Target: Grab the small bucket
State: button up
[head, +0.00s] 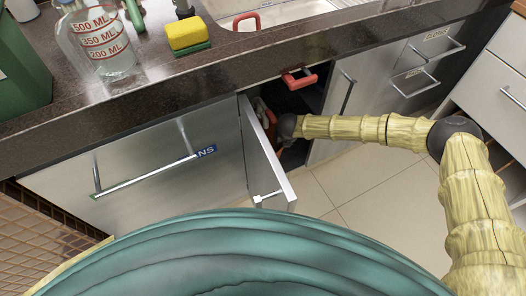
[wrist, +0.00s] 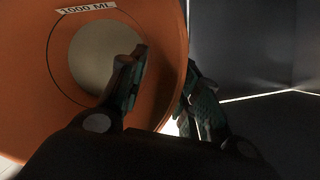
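An orange bucket (wrist: 165,60) with a "1000 ML" label and a pale round area fills the left of the wrist view. In the head view a small part of the orange bucket (head: 269,117) shows inside the open cabinet under the counter. My gripper (wrist: 162,75) is open, with dark green fingers. One finger overlaps the bucket's face in the picture, and the other is at its right edge. Orange surface shows between the fingers; I cannot tell whether either touches it. In the head view the fingers are hidden inside the cabinet.
An open cabinet door (head: 268,160) stands left of my arm. A red handle (head: 298,79) is above the opening. The counter (head: 200,75) holds a clear measuring jug (head: 103,45) and a yellow sponge (head: 187,34). Drawers are at right; tiled floor (head: 375,185) is clear.

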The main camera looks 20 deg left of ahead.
jog(key=shift+w+f, duration=0.15)
jog(key=shift+f, duration=0.1)
jog(key=shift+c, duration=0.2)
grip_shut()
jog(key=shift+d, duration=0.1)
